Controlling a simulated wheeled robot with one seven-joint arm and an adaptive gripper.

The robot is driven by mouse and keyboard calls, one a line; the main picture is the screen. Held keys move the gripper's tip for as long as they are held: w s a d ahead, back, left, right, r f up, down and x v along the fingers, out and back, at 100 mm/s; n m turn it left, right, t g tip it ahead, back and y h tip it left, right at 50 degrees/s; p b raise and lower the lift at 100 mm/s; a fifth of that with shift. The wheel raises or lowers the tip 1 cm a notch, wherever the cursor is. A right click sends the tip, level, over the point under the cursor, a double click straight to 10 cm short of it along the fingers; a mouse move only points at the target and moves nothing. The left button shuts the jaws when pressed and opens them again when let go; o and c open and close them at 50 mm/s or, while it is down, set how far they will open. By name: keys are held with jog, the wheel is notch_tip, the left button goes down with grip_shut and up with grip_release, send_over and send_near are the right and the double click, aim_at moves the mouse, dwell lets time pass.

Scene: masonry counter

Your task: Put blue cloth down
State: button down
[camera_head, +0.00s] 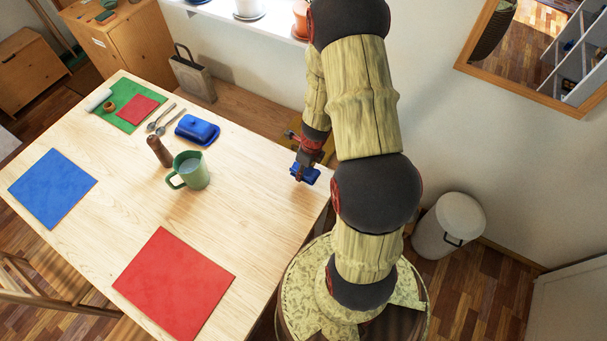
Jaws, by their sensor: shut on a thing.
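My gripper (299,177) is shut on a small blue cloth (312,175) near the right edge of the wooden table (250,205). The cloth shows beside and under the fingers, partly hidden by them. I cannot tell whether the cloth touches the tabletop or hangs just above it.
On the table are a green mug (192,171), a brown pepper mill (159,151), a blue butter dish (197,130), spoons (161,120), and red (175,283), blue (52,187) and green (128,116) mats. The table's right part is bare. A white bin (448,225) stands right.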

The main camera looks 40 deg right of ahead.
jog(key=shift+w+d+f, duration=0.35)
jog(key=shift+w+f, duration=0.15)
jog(key=shift+f, duration=0.25)
jog(key=shift+w+d+f+b, duration=0.15)
jog(key=shift+f+b, duration=0.4)
jog(key=shift+f, duration=0.35)
jog(key=shift+w+f+b, duration=0.1)
jog(key=shift+f+b, duration=0.45)
jog(key=shift+f, duration=0.35)
jog(key=shift+f, duration=0.15)
jog(key=c, duration=1.1)
grip_release()
